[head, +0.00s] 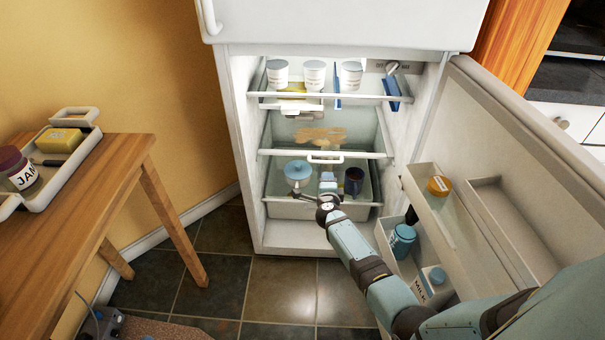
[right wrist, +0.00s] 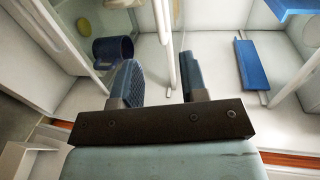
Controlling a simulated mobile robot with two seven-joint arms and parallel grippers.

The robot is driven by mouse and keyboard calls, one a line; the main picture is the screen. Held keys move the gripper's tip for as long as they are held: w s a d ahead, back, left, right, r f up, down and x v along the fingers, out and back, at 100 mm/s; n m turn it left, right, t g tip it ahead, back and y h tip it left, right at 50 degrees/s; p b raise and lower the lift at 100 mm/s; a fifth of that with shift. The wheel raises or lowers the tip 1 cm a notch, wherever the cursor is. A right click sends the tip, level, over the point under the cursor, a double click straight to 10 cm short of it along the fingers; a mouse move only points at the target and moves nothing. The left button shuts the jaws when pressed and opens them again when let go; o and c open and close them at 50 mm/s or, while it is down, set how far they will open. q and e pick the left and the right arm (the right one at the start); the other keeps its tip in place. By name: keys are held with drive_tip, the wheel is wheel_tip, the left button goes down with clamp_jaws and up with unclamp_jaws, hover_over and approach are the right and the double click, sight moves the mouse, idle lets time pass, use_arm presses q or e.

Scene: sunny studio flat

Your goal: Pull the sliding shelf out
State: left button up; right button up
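The open fridge holds a middle glass shelf with a white front edge (head: 275,153) and a small white handle (head: 325,160) at its centre. My right gripper (head: 328,181) is inside the fridge, just below and in front of this handle. In the right wrist view the fingers (right wrist: 160,82) are apart, with nothing clamped between them. A white bar (right wrist: 163,25) runs beyond the fingertips, in line with the gap; I cannot tell whether it is the handle or the shelf edge. My left gripper is not in view.
Below stand a light blue lidded dish (head: 297,171) and a dark blue mug (head: 354,181), close to the gripper. White cups (head: 315,75) line the top shelf. The open door (head: 500,150) carries jars and a milk carton (head: 432,284). A wooden table (head: 85,200) stands left.

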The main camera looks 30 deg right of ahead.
use_arm(q)
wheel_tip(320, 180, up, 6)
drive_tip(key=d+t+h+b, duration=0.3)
drive_tip(key=b, duration=0.2)
use_arm(e)
approach(326, 162)
drive_tip(key=f+x, duration=0.1)
drive_tip(key=x, duration=0.2)
use_arm(q)
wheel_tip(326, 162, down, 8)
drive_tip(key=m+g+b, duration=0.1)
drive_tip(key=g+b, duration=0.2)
drive_tip(key=b, duration=0.3)
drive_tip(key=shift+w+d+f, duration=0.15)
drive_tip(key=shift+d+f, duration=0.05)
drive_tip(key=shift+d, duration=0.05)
use_arm(e)
drive_tip(key=shift+r+x, duration=0.2)
drive_tip(key=shift+x, duration=1.7)
drive_tip(key=shift+r+x, duration=0.15)
drive_tip(key=shift+x, duration=1.75)
clamp_jaws()
